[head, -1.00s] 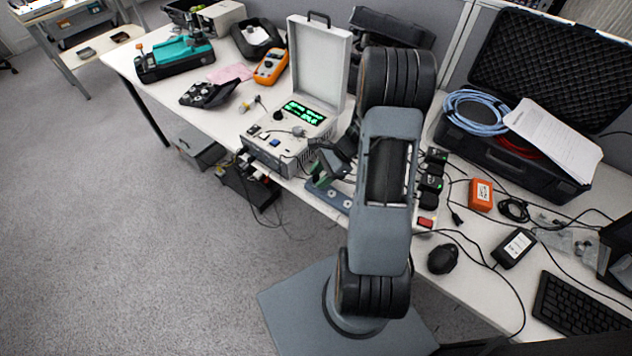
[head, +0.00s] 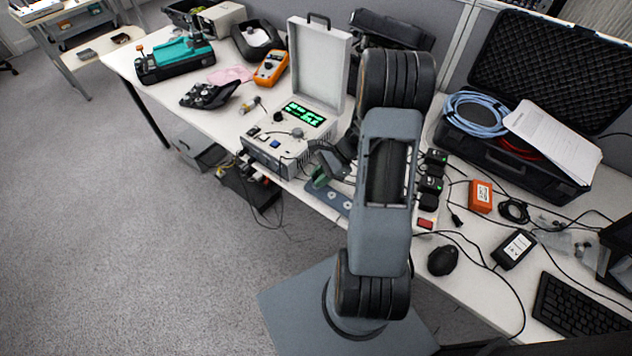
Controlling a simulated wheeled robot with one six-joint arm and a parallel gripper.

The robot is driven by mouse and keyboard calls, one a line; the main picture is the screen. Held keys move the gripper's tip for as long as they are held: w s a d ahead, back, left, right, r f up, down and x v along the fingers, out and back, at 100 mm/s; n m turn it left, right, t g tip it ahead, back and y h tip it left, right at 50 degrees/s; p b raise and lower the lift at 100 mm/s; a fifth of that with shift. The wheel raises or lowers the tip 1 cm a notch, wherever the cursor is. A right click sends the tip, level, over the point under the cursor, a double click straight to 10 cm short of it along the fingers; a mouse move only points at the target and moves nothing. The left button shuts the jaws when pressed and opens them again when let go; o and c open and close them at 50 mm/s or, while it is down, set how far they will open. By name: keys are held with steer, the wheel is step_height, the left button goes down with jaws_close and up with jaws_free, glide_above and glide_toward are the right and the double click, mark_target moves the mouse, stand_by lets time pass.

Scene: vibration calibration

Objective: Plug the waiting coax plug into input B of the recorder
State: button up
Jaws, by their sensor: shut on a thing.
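The recorder (head: 268,161) is a grey box with a lit green display, knobs and an upright open lid. It stands on the bench left of my arm, its front face toward the bench edge. My gripper (head: 318,163) is just right of the recorder's front corner, low over the bench and partly hidden by my arm. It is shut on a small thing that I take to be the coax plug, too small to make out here. A green piece (head: 320,179) is just below the gripper, above a grey-blue plate (head: 335,202). I cannot tell input B apart.
Black adapters (head: 432,178) and an orange box (head: 480,196) lie right of my arm. An open black case (head: 480,155) with blue cable stands behind them. An orange multimeter (head: 271,68) is left of the recorder's lid. Cables hang below the bench edge.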

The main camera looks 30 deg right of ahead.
jaws_close()
steer(key=shift+r+p, duration=0.4)
steer(key=shift+r+p, duration=1.4)
steer(key=shift+r, duration=0.25)
